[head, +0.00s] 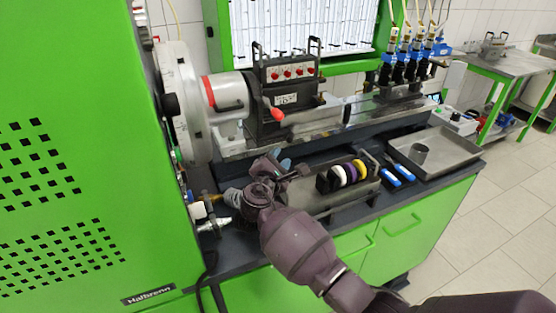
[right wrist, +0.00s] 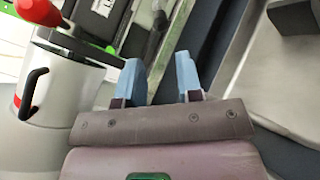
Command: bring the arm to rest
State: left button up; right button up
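My right arm comes in from the bottom right of the head view and reaches over the dark worktop. Its gripper (head: 284,163) is partly hidden behind my wrist, just below the clamping rail and left of the tape rolls. In the right wrist view the two blue fingers of this gripper (right wrist: 160,70) stand apart with a clear gap. Nothing is held between them. My left gripper is not in view.
The pump testbench's black block with a red-knobbed lever (head: 278,114) stands behind the gripper. A rack of tape rolls (head: 345,176) is close on its right. A metal tray (head: 436,150) lies farther right. The green cabinet (head: 80,150) bounds the left; the tiled floor at right is free.

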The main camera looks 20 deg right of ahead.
jog(key=w+a+r+m+t+y, duration=0.1)
jog(key=a+r+m+y, duration=0.1)
jog(key=a+m+y, duration=0.25)
jog(key=s+d+f+m+g+y, duration=0.1)
jog(key=s+d+f+m, duration=0.3)
jog(key=s+f, duration=0.3)
jog(key=s+d+f+m+g+y, duration=0.2)
jog(key=s+d+f+m, duration=0.3)
jog(key=s, duration=1.3)
jog(key=s+d+f+m+g+y, duration=0.1)
jog(key=s+d+f+m, duration=0.4)
jog(key=s+f, duration=0.5)
jog(key=shift+s+d+f+y, duration=0.3)
jog(key=shift+s+y, duration=0.25)
jog(key=shift+s, duration=0.65)
jog(key=shift+m, duration=0.25)
